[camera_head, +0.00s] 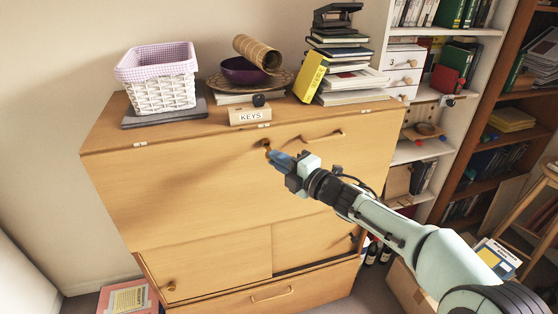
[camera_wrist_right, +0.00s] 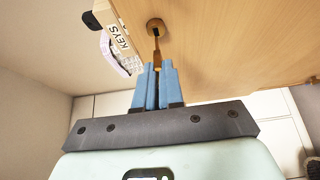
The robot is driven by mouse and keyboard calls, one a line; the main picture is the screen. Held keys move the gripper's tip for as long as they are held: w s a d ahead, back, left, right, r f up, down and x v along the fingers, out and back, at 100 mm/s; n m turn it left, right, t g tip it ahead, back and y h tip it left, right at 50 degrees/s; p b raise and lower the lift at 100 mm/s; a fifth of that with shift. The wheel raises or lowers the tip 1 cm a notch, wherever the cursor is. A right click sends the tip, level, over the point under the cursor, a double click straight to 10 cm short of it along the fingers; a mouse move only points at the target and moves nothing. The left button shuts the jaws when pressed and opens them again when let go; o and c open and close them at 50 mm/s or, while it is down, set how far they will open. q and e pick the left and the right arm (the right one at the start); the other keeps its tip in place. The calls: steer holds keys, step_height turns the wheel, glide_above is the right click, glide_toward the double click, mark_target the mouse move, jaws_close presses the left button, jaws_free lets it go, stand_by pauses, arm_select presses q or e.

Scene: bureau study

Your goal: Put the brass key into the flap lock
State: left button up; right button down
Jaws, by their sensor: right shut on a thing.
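The wooden bureau (camera_head: 190,190) has a large closed flap with a small round lock (camera_head: 265,143) near its top edge. In the right wrist view the lock (camera_wrist_right: 156,25) shows as a round brass-brown disc. My right gripper (camera_head: 273,155) has blue fingers and is at the lock, in front of the flap. In the right wrist view its fingers (camera_wrist_right: 153,72) are shut on the thin brass key (camera_wrist_right: 157,47), whose far end reaches the lock. I cannot tell how deep the key sits. My left gripper is not in view.
A wooden block marked KEYS (camera_head: 250,116) stands on the bureau top. A white basket (camera_head: 163,95), a purple bowl (camera_head: 241,70) and a pile of books (camera_head: 345,72) stand there too. A flap handle (camera_head: 323,136) is right of the lock. White shelves (camera_head: 408,152) stand at right.

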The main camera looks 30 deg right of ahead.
steer(key=shift+w+d+p, duration=0.2)
steer(key=shift+w+p, duration=0.2)
steer(key=shift+w, duration=0.5)
steer(key=shift+w+d+p, duration=0.2)
steer(key=shift+w+p, duration=0.2)
steer(key=shift+w, duration=0.45)
stand_by(1.3)
steer(key=c, duration=1.3)
jaws_free()
steer(key=o, duration=0.6)
steer(key=shift+s, duration=0.15)
